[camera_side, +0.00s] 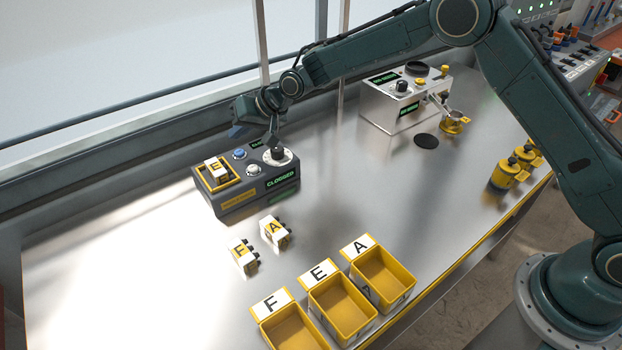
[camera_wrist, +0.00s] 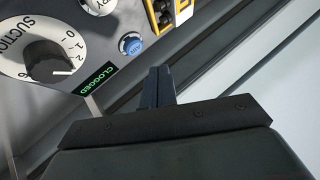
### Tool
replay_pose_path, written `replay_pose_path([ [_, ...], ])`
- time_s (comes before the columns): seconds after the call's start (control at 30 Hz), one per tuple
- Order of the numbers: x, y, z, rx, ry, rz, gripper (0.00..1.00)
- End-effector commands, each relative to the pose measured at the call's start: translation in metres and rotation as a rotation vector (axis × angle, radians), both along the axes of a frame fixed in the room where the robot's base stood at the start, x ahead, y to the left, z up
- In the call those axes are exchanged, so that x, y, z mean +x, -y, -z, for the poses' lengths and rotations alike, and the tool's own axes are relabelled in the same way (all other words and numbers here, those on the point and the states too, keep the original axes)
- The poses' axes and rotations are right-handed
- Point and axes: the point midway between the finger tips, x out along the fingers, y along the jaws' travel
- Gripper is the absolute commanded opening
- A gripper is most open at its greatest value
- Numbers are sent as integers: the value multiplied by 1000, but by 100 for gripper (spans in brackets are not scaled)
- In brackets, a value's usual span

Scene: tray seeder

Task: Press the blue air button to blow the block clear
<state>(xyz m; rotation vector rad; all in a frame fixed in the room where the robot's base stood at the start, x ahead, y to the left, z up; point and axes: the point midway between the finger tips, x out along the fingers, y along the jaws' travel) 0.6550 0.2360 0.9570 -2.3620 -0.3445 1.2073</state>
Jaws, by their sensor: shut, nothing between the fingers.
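The blue air button (camera_side: 239,153) is on top of the dark seeder box (camera_side: 230,204), between the tray and the suction dial. The wrist view shows the button (camera_wrist: 131,44) up and left of my fingertips, uncovered. My gripper (camera_side: 269,143) points down over the box near the dial; its fingers are shut and empty in the wrist view (camera_wrist: 160,72). The tips look apart from the button, though their height is hard to judge. The E block (camera_side: 213,163) sits in the box's yellow tray (camera_side: 203,186). A green display reads CLOGGED (camera_wrist: 97,79).
F (camera_side: 240,250) and A (camera_side: 268,227) blocks lie in front of the box. Lettered yellow bins (camera_side: 311,293) line the front edge. A second pale machine (camera_side: 377,105) stands behind right.

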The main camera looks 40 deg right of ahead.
Motion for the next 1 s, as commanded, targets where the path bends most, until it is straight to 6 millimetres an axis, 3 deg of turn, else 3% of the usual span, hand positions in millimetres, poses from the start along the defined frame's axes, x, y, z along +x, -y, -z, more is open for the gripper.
replay_pose_path([
  [0.3,0,0,21,-1,-2,-1,0],
  [1.0,0,0,22,0,0,0,0],
])
